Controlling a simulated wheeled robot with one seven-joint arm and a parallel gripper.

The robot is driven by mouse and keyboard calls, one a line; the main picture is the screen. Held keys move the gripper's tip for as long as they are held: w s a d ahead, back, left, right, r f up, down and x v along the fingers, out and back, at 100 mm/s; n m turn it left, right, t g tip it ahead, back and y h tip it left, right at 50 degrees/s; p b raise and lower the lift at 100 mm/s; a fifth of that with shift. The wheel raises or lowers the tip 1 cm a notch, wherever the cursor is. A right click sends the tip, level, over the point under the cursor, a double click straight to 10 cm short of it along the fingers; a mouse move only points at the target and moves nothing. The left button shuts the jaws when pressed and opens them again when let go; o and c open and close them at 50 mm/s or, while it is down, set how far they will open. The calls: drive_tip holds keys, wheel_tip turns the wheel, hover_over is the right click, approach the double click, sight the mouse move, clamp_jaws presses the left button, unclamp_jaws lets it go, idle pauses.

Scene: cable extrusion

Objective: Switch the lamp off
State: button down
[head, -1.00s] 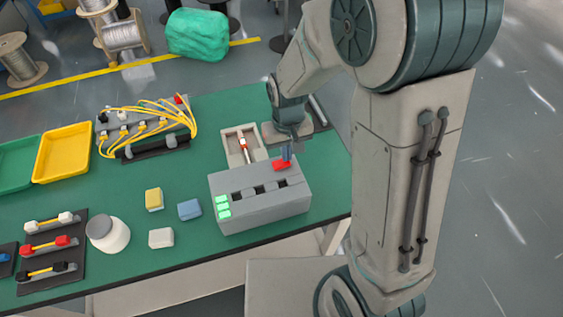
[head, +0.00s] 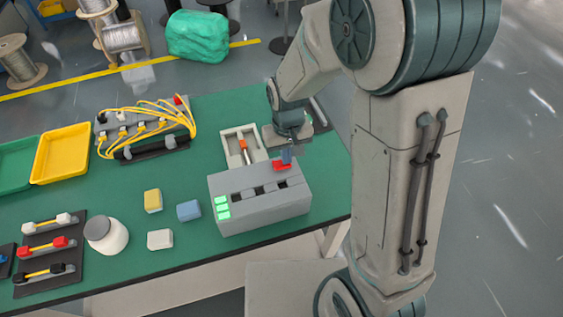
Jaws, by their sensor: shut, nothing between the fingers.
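A grey box (head: 262,211) stands near the right end of the green bench, with dark slots in its top. No separate lamp can be made out for certain. My gripper (head: 286,158) is shut and empty, pointing down with its tips at the red piece. They look to be touching it, but the exact contact is too small to tell.
A pale tray (head: 227,137) with an orange-topped item (head: 243,147) lies behind the box, close to my gripper. Yellow cables (head: 165,115) lie behind.

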wheel_tip(320, 180, up, 7)
drive_tip(key=p, duration=0.4)
drive_tip(key=shift+p, duration=0.35)
drive_tip(key=shift+f, duration=0.1)
drive_tip(key=s+d+r+m+t, duration=0.3)
drive_tip(key=s+d+r, duration=0.9)
drive_tip(key=r, duration=0.2)
drive_tip(key=shift+s+r, duration=0.2)
drive_tip(key=shift+s, duration=0.15)
idle(0.6)
